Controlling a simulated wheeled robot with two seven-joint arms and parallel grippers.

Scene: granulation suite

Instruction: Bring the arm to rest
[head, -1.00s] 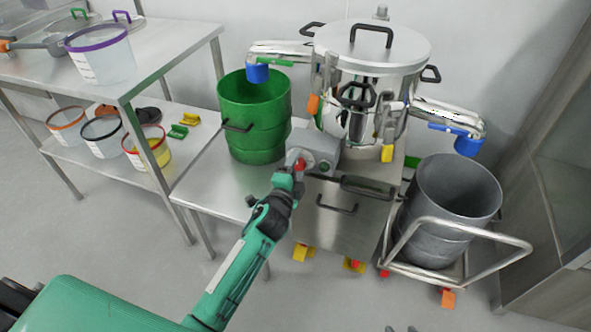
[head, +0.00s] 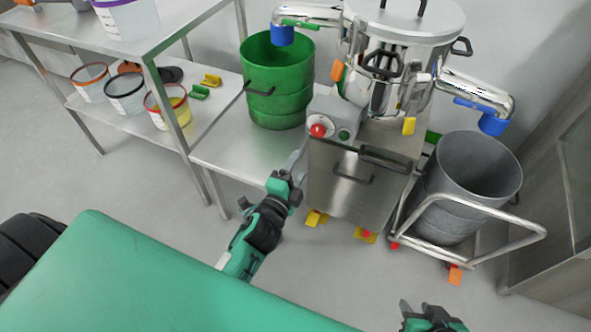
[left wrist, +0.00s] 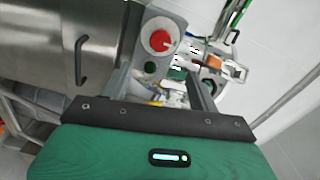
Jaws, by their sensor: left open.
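My left arm reaches up from the bottom of the head view. Its gripper (head: 298,160) is open and empty, in front of the low steel table and just left of the machine's steel cabinet (head: 345,185). In the left wrist view, the red knob (left wrist: 160,41) on the grey control box shows beyond the gap between the fingers (left wrist: 163,88). In the head view the gripper is below and apart from this knob (head: 318,130). My right gripper (head: 428,312) shows partly at the bottom edge; its jaws are not clear.
A green drum (head: 277,85) stands on the low steel table (head: 228,150). A grey drum (head: 462,190) sits in a tubular-railed trolley (head: 500,247) at the right. A steel shelf table (head: 200,35) with tubs is at the left. The floor in front is clear.

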